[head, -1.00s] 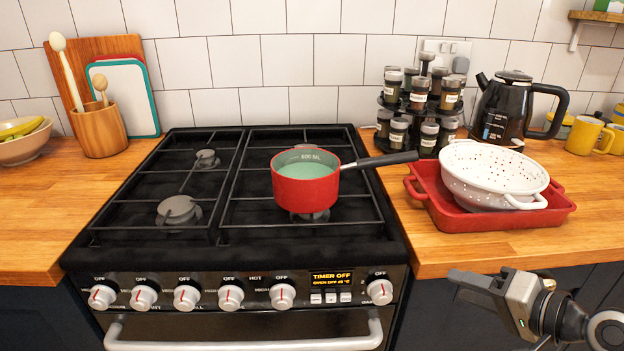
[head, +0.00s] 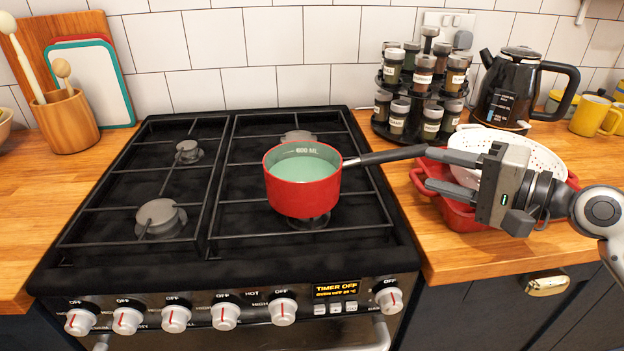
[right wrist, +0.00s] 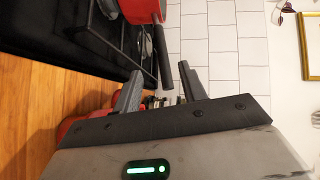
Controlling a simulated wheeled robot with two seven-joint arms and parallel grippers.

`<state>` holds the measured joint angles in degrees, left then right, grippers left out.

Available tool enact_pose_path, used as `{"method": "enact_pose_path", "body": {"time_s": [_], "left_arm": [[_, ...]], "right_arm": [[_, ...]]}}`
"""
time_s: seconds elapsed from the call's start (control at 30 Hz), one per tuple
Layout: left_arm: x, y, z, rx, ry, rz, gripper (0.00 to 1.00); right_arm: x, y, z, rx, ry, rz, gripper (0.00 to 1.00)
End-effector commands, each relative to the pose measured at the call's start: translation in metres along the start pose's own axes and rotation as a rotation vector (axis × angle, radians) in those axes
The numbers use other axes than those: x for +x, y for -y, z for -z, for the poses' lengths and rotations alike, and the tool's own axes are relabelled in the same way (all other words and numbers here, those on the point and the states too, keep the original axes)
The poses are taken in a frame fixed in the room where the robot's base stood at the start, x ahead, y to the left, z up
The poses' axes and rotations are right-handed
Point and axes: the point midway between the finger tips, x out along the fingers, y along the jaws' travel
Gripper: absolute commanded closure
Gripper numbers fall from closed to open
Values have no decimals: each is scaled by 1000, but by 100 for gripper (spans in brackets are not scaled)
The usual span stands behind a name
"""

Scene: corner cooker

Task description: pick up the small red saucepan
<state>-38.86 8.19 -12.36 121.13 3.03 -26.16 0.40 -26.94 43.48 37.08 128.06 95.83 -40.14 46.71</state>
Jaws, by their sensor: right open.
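The small red saucepan (head: 303,190) stands on the right side of the hob, over a burner. Its inside is pale green, and its dark handle (head: 392,156) points right, past the hob's edge. My right gripper (head: 428,170) is open and empty, just right of the handle's end, over the red tray. In the right wrist view the saucepan (right wrist: 140,10) is at the top, and its handle (right wrist: 162,58) points down toward the space between my right fingers (right wrist: 157,84). The fingers look apart from the handle. My left gripper is not in view.
A white colander (head: 530,152) sits in a red tray (head: 458,214) behind and below my right gripper. A spice rack (head: 418,95) stands behind the handle, with a black kettle (head: 520,90) to its right. Yellow mugs (head: 594,116) are at the far right.

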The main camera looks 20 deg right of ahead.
Motion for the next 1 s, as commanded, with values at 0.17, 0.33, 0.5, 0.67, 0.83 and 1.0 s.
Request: {"method": "enact_pose_path", "body": {"time_s": [0.17, 0.33, 0.5, 0.67, 0.83, 1.0], "left_arm": [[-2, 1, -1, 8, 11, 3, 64], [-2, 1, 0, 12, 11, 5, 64], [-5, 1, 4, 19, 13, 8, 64], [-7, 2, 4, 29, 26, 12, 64], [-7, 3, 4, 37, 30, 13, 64], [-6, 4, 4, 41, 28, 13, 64]], "right_arm": [[26, 2, 1, -2, 0, 1, 58], [36, 1, 0, -1, -1, 0, 58], [52, 5, 0, -4, 0, 0, 58], [74, 7, 1, -2, -2, 2, 58], [86, 5, 1, 0, -3, 1, 58], [88, 3, 0, -1, -2, -1, 58]]}}
